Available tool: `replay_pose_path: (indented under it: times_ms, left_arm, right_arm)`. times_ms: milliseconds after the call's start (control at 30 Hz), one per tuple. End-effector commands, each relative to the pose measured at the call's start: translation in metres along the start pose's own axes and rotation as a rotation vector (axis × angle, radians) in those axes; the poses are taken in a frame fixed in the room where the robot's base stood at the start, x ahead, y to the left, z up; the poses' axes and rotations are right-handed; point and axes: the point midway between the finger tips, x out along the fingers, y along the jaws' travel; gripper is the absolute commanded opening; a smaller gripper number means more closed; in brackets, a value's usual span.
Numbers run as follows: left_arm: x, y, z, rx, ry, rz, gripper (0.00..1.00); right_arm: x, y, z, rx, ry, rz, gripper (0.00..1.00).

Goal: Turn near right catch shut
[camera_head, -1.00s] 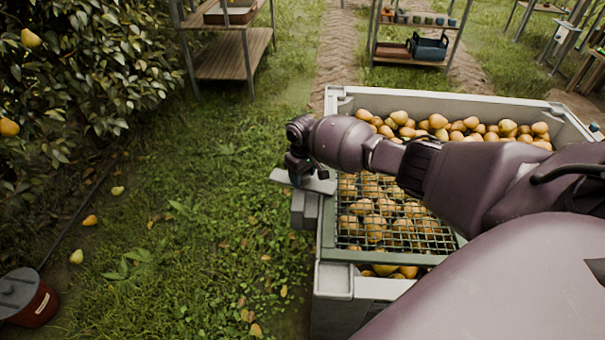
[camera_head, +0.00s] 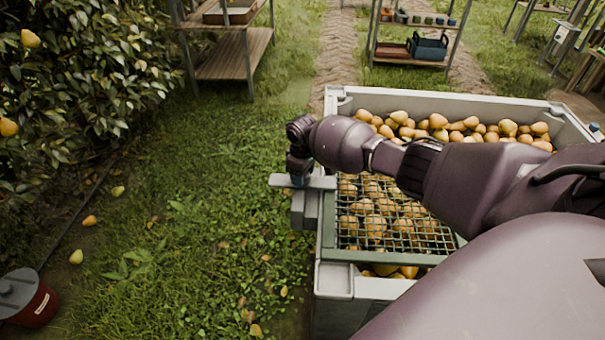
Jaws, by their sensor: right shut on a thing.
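A large grey crate (camera_head: 335,281) full of pears has a green-framed mesh lid (camera_head: 397,257) over its nearer part. A flat pale grey catch bar (camera_head: 322,183) sits on a grey block (camera_head: 303,213) at the crate's left side in the picture. The bar lies nearly level across the picture, its left end sticking out over the grass. My right gripper (camera_head: 299,178) comes down on the bar and is shut on it; its fingertips are mostly hidden. My right arm covers the right part of the lid and any catch there. My left gripper is not in view.
Pears (camera_head: 436,121) fill the uncovered far part of the crate. Grass left of the crate is open, with a few fallen pears (camera_head: 89,221). A red pot with a grey lid (camera_head: 18,290) stands at lower left. Shelves (camera_head: 235,62) stand behind.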

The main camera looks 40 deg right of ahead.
Motion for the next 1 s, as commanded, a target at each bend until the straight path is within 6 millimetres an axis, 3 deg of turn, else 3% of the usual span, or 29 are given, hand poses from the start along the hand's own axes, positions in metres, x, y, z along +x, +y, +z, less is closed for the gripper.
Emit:
replay_pose_path:
  times_ms: [33,200,567,833,1000]
  left_arm:
    - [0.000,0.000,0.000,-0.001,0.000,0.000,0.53]
    - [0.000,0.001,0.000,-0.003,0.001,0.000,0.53]
    - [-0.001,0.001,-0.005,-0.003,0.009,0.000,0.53]
    - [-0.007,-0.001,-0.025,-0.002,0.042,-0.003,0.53]
    - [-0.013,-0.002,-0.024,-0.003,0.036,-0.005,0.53]
  right_arm:
    - [0.002,-0.001,0.001,-0.004,-0.003,-0.001,0.54]
    - [0.001,-0.001,0.001,-0.003,-0.002,-0.001,0.78]
    - [-0.007,0.000,-0.001,-0.001,0.002,0.001,0.78]
    - [-0.054,0.001,-0.002,-0.001,0.008,0.003,0.78]
    - [-0.083,0.000,-0.001,-0.001,0.006,0.003,0.78]
